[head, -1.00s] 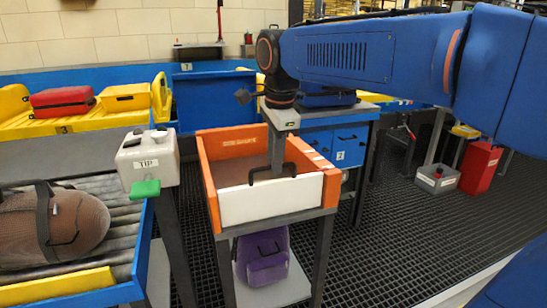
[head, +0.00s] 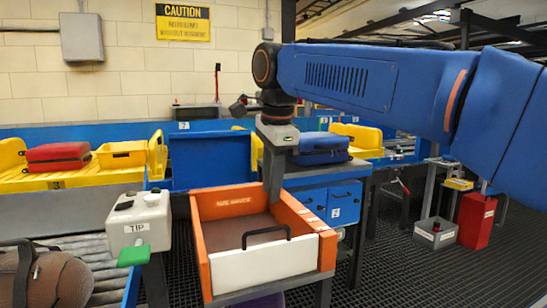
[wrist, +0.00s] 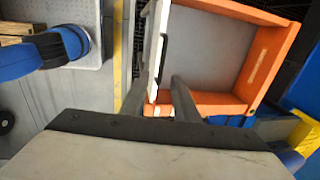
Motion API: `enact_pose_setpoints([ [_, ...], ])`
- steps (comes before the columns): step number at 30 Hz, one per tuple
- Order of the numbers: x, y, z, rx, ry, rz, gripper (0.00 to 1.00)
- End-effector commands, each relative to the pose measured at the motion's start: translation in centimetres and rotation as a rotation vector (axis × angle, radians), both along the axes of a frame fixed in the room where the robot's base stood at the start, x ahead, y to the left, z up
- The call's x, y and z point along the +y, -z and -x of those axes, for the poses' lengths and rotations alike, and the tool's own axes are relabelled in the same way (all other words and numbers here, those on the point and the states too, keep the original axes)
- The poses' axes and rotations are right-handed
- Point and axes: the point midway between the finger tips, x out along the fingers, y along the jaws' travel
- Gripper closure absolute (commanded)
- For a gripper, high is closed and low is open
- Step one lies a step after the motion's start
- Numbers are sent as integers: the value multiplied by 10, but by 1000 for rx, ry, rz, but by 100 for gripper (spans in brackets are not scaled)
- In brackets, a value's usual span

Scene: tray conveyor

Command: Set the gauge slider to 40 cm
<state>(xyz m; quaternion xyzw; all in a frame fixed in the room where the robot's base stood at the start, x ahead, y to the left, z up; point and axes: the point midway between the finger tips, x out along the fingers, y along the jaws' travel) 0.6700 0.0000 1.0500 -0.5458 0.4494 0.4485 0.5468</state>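The gauge is an orange open-topped box (head: 204,245) on a grey stand, with white marks along its right rim. Its slider appears to be the white front panel (head: 262,272), which carries a black bar handle (head: 266,232). Panel and handle also show in the wrist view (wrist: 155,40). I cannot read the slider's position in cm. My gripper (head: 273,200) points down over the box, just behind and above the handle in the head view.
A white TIP box (head: 140,215) with a green tab stands left of the gauge. A roller conveyor with a brown bag (head: 60,280) is at the left. A blue cabinet (head: 335,205) stands close behind right.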

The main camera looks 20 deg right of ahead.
Motion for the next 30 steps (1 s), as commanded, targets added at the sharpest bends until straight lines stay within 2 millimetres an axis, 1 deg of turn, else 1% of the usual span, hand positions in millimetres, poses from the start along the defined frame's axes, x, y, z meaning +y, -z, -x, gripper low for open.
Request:
enact_pose_setpoints([
  [1,0,-11,2,-2,0,-1,72],
  [6,0,-40,8,-2,0,-1,72],
  [9,0,-53,10,-1,0,0,72],
  [12,0,-62,12,0,0,0,72],
  [17,0,-68,14,2,0,0,72],
  [30,0,-68,14,1,-1,0,72],
])
